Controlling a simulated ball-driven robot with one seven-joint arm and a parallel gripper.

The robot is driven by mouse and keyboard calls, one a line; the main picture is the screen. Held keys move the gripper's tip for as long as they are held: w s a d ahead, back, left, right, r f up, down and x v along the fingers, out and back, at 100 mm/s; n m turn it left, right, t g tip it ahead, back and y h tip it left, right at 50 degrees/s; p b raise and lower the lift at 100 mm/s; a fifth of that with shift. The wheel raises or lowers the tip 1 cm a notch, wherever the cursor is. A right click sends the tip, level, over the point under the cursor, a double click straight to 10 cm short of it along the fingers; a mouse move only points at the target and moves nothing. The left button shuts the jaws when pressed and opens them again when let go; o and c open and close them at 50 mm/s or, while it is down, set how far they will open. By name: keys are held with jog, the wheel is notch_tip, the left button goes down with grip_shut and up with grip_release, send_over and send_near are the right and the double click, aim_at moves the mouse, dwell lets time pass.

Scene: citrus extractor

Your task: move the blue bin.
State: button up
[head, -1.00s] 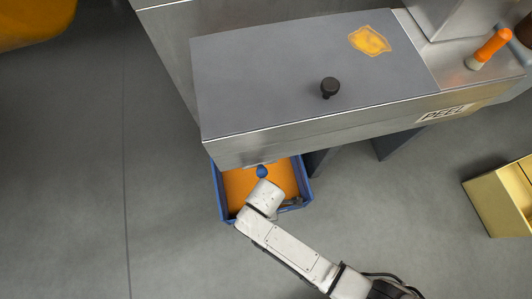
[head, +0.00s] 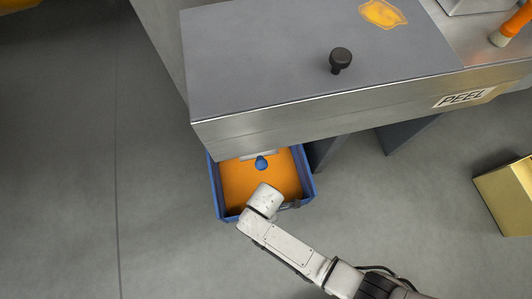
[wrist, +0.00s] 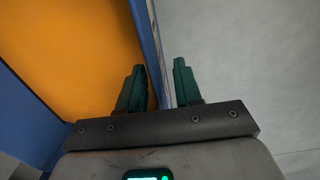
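The blue bin (head: 214,188) stands on the floor under the front of the peel machine, its back part hidden by the machine. Orange shows across its inside. My arm reaches over the bin's near side. In the wrist view, my gripper (wrist: 158,80) has its two green fingers apart, straddling the bin's blue wall (wrist: 149,42). The left finger is on the inner, orange side and the right finger is outside over grey floor. The wall does not look clamped. In the head view my fingers are mostly hidden behind my wrist.
The grey metal machine (head: 270,70), with a black knob (head: 341,60) and a PEEL label (head: 463,97), overhangs the bin. A small blue rounded part (head: 261,162) shows above the bin. A yellow box (head: 505,197) stands at right. Floor left of the bin is clear.

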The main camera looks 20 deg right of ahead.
jog(key=shift+c, duration=0.5)
grip_shut()
dwell(0.9)
